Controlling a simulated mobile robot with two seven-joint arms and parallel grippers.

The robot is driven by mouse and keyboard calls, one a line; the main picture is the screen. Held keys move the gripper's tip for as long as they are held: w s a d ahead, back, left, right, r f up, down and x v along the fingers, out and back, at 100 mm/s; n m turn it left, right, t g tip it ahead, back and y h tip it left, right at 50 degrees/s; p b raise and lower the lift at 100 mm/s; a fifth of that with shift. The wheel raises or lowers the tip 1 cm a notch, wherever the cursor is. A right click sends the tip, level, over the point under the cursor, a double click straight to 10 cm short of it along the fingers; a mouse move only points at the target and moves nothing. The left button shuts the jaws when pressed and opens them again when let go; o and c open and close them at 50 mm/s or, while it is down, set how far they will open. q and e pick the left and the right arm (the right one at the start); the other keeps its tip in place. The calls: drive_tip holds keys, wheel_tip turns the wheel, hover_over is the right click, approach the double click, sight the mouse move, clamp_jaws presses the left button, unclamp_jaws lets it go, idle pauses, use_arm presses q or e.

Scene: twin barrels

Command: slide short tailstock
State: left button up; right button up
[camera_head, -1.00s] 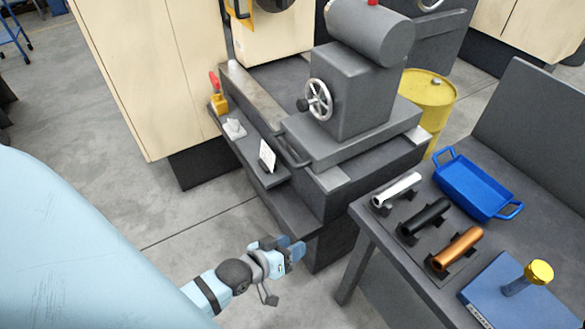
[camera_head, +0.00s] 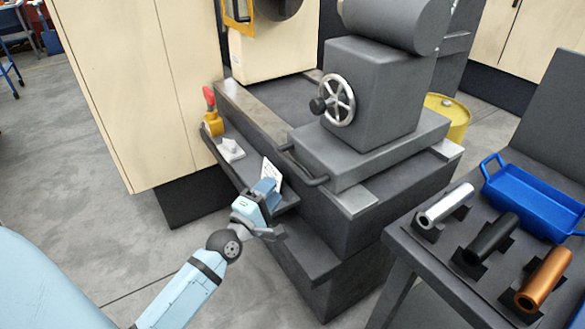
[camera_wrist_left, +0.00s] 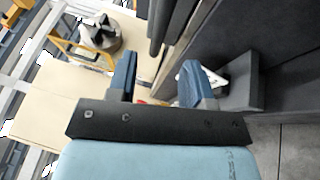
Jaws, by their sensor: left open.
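The tailstock (camera_head: 372,95) is a grey block with a cylinder on top, sitting on the lathe bed (camera_head: 262,115). A silver handwheel (camera_head: 338,100) faces left on it. A dark bar handle (camera_head: 306,169) sticks out from its base's near left side. My left gripper (camera_head: 266,196) is open and empty, in front of the lathe's shelf and below and left of the handle, apart from it. The left wrist view shows its two blue fingers (camera_wrist_left: 158,78) spread, with dark lathe parts beyond. My right gripper is not in view.
A red-and-yellow lever (camera_head: 211,112), a small white part (camera_head: 231,149) and a white card (camera_head: 271,174) are on the lathe's front shelf. A table (camera_head: 440,290) at right holds a blue tray (camera_head: 491,165) and silver, black and copper tubes. Open floor lies at left.

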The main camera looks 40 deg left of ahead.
sight(292, 163)
use_arm(q)
drive_tip(key=w, duration=0.3)
drive_tip(key=w+r, duration=0.1)
drive_tip(key=w, duration=0.5)
drive_tip(key=shift+w+a+r, duration=0.1)
drive_tip(key=shift+w+r, duration=0.15)
drive_tip(key=shift+r, duration=0.1)
drive_tip(key=shift+c, duration=0.2)
clamp_jaws()
drive_tip(key=shift+b, duration=0.3)
